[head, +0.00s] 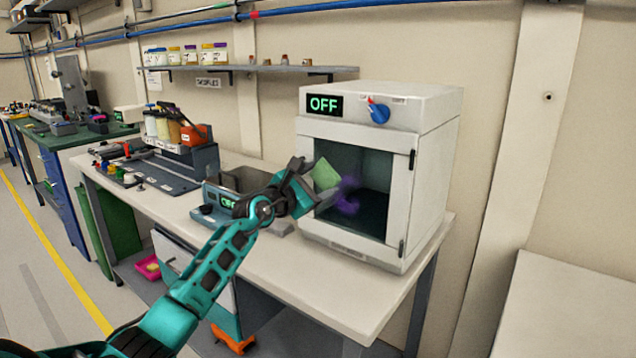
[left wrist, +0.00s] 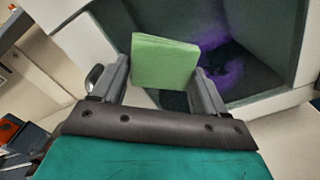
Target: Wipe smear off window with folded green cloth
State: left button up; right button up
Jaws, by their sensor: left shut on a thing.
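The folded green cloth (head: 325,174) is held between the fingers of my left gripper (head: 306,183), in front of the left part of the oven window. It also shows in the left wrist view (left wrist: 165,62), upright between both fingers. The dark window (head: 370,172) is in the door of a white oven (head: 437,150). A purple smear (head: 347,196) marks the window just right of the cloth; it also shows in the left wrist view (left wrist: 225,68). Whether the cloth touches the glass I cannot tell. My right gripper is not in view.
The oven stands on a pale bench (head: 330,280), its display reading OFF beside a blue knob (head: 378,112). A device with a basin (head: 240,180) sits to its left. A shelf (head: 250,69) with jars and small pots hangs above. The front of the bench is clear.

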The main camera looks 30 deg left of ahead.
aim_at(335, 182)
pick_arm(q)
jog(key=shift+d+r+p, duration=0.1)
jog(key=shift+d+p, duration=1.85)
jog(key=shift+p, duration=0.35)
jog(key=shift+s+d, duration=0.1)
jog(key=shift+d, duration=0.3)
jog(key=shift+s+d, duration=0.15)
jog(key=shift+d, duration=1.75)
jog(key=shift+s+d, duration=0.1)
jog(key=shift+d, duration=1.75)
jog(key=shift+s+d+f, duration=0.1)
jog(key=shift+s+f, duration=0.1)
jog(key=shift+s, duration=0.3)
jog(key=shift+s+a, duration=0.2)
jog(key=shift+s, duration=1.05)
jog(key=shift+s+a, duration=0.2)
jog(key=shift+s, duration=1)
jog(key=shift+s+a, duration=0.15)
jog(key=shift+s, duration=1.35)
